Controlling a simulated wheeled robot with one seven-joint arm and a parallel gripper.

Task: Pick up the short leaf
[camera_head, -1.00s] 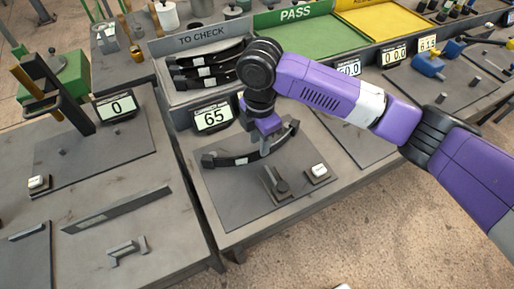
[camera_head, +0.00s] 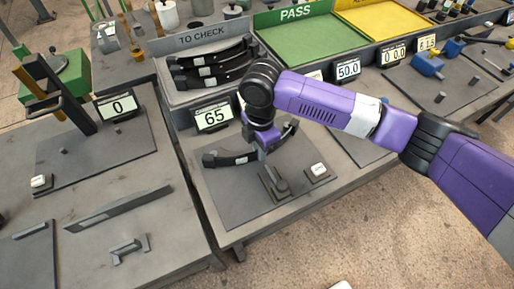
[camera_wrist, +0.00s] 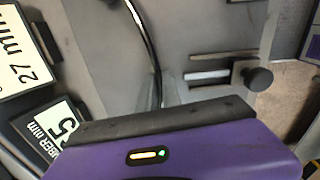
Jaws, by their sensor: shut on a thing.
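A dark curved leaf (camera_head: 222,159) with a pale label is at the grey plate (camera_head: 225,195) in the middle of the bench. My gripper (camera_head: 268,146) is shut on this leaf near its middle, seen from above. In the wrist view the leaf (camera_wrist: 152,45) shows edge-on as a thin curved strip running between my fingertips (camera_wrist: 168,90). Whether the leaf touches the plate I cannot tell. Several similar dark leaves lie stacked in the TO CHECK tray (camera_head: 187,42). My wrist hides part of the held leaf.
A display reading 65 (camera_head: 212,117) stands behind the plate. A dark lever block (camera_head: 273,183) and a white button (camera_head: 318,170) are at the plate's front right. The green PASS tray (camera_head: 310,35) is behind, beside a yellow tray (camera_head: 385,18).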

